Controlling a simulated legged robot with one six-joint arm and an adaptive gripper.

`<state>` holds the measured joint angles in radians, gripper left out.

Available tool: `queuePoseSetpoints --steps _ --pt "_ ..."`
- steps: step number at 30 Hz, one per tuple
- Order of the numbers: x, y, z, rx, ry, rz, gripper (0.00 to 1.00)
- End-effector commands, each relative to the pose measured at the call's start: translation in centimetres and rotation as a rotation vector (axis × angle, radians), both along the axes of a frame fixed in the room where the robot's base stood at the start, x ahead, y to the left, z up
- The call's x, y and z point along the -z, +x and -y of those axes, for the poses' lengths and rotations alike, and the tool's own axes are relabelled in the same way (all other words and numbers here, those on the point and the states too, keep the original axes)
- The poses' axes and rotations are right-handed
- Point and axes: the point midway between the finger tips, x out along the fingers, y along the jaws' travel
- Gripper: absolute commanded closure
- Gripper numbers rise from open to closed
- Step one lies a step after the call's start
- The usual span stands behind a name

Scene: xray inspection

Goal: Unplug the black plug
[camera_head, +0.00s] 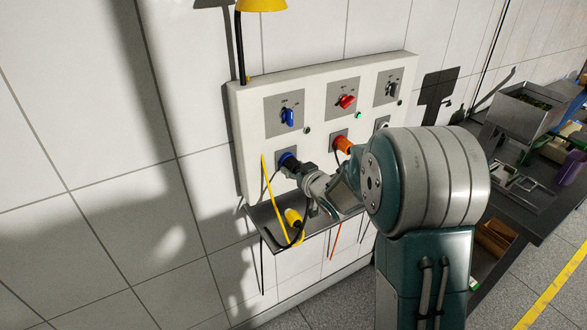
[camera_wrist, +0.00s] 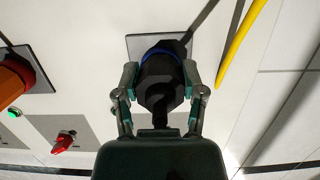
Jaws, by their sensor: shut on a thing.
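The black plug (camera_head: 291,168) sits at the blue socket (camera_head: 284,157), below the blue switch (camera_head: 287,117) on the white wall panel. In the wrist view the black plug (camera_wrist: 160,88) is between my two fingers, with a blue ring (camera_wrist: 160,53) at its far end against the grey socket plate (camera_wrist: 136,45). My gripper (camera_head: 302,175) is shut on the plug from both sides, and it also shows in the wrist view (camera_wrist: 160,74). In the head view my gripper partly hides the plug. No gap between plug and socket can be made out.
An orange plug (camera_head: 343,145) sits under the red switch (camera_head: 346,102). A third socket at right is partly hidden by my arm. A shelf (camera_head: 259,214) below holds a yellow plug (camera_head: 293,217); a yellow cable (camera_head: 267,185) hangs left. A cluttered table (camera_head: 545,215) stands right.

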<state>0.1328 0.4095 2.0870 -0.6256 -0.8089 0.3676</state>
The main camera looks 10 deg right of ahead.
Motion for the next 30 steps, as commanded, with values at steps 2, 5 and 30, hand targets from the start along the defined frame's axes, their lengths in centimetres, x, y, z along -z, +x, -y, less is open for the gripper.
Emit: queuePoseSetpoints --steps 2,5,30 --pt "0.0 -0.2 0.1 0.0 0.0 0.0 1.0" --pt "-0.1 -0.3 0.1 0.0 -0.001 0.001 1.0" --pt "0.1 -3.6 1.2 0.0 0.0 0.0 1.0"
